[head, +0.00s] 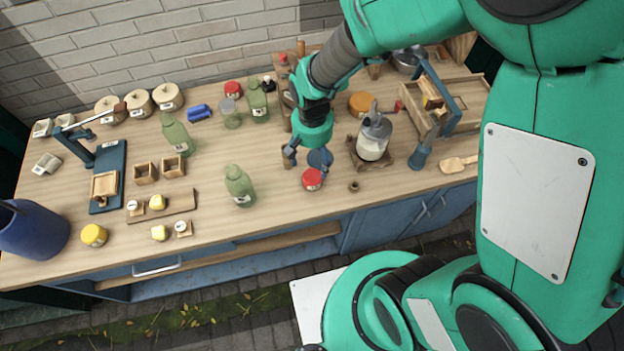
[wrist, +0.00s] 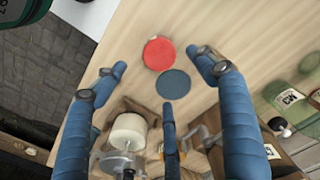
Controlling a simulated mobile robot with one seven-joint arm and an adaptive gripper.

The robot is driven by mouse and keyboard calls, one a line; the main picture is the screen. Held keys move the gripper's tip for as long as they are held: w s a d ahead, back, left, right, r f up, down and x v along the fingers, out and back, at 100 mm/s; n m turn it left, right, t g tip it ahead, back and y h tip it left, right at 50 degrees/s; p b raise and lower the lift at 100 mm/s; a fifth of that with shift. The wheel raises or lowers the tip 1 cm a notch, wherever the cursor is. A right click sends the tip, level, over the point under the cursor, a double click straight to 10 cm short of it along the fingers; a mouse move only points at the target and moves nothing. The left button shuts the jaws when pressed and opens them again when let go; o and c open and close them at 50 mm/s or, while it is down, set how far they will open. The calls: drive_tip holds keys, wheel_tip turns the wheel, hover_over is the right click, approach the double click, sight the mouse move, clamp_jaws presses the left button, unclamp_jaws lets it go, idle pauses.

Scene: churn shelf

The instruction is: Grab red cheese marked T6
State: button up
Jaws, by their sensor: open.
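A round red cheese (head: 312,179) with a pale label on its side lies near the table's front edge; the label is too small to read. It shows from above in the wrist view (wrist: 158,53). My gripper (head: 308,161) is open above and just behind it, fingers pointing down. In the wrist view my gripper (wrist: 162,72) has its blue fingers spread, with the red top between the two outer fingertips and nothing held. Another red-topped round thing (head: 233,89) stands at the back; its marking is unreadable.
A dark blue disc (head: 320,158) lies right behind the red cheese. A glass churn (head: 373,140) stands close on the right, and a small brown ring (head: 353,186) lies nearby. A green bottle (head: 239,186) stands left, with bare wood between. The table's front edge is close.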

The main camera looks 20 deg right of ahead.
sight(312, 175)
drive_tip(key=shift+f+b, duration=0.3)
drive_tip(key=shift+f, duration=2.1)
drive_tip(key=shift+f, duration=0.15)
drive_tip(key=shift+a+f+b, duration=0.1)
drive_tip(key=shift+f+b, duration=0.55)
drive_tip(key=shift+f, duration=1.85)
drive_tip(key=c, duration=1.5)
drive_tip(key=shift+r, duration=0.2)
